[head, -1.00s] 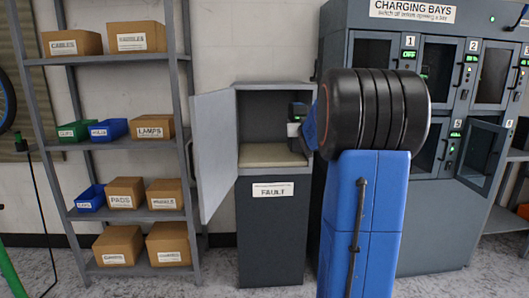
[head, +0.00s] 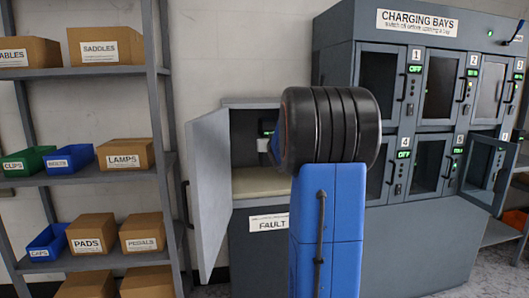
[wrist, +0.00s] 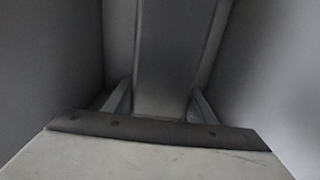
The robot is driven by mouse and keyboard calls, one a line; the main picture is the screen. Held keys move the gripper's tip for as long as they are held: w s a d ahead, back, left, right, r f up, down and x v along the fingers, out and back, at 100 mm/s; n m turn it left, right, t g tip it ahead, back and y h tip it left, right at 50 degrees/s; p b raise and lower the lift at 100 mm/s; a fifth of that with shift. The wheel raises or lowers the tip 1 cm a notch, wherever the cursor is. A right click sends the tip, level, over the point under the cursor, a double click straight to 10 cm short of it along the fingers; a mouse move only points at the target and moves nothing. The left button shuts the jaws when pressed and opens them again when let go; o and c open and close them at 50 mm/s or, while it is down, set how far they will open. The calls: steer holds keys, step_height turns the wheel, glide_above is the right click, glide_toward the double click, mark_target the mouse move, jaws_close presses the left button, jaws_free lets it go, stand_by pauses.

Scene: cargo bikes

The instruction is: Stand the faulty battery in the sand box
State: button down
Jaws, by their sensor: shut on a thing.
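The sand box is the grey FAULT cabinet (head: 252,252), with its upper compartment open and pale sand (head: 258,183) on its floor. Its door (head: 207,185) is swung out to the left. In the wrist view my gripper (wrist: 160,92) is shut on a grey, long battery (wrist: 172,50), one finger on each side. Grey walls stand close around it. In the head view my arm's black joint and blue link cover the gripper and the compartment's right side. The battery's lower end and any contact with the sand cannot be made out.
The charging bays cabinet (head: 428,180) stands to the right, with one lower door (head: 490,173) ajar. A shelf (head: 90,175) with labelled boxes and bins stands at the left, close to the open cabinet door.

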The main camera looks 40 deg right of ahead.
mark_target(267, 155)
steer(key=shift+f, duration=3.85)
steer(key=shift+f, duration=0.1)
steer(key=c, duration=0.8)
jaws_free()
steer(key=shift+f, duration=0.15)
steer(key=shift+s+a, duration=0.1)
steer(key=shift+s, duration=0.05)
steer(key=v, duration=1.1)
steer(key=shift+s+a, duration=0.3)
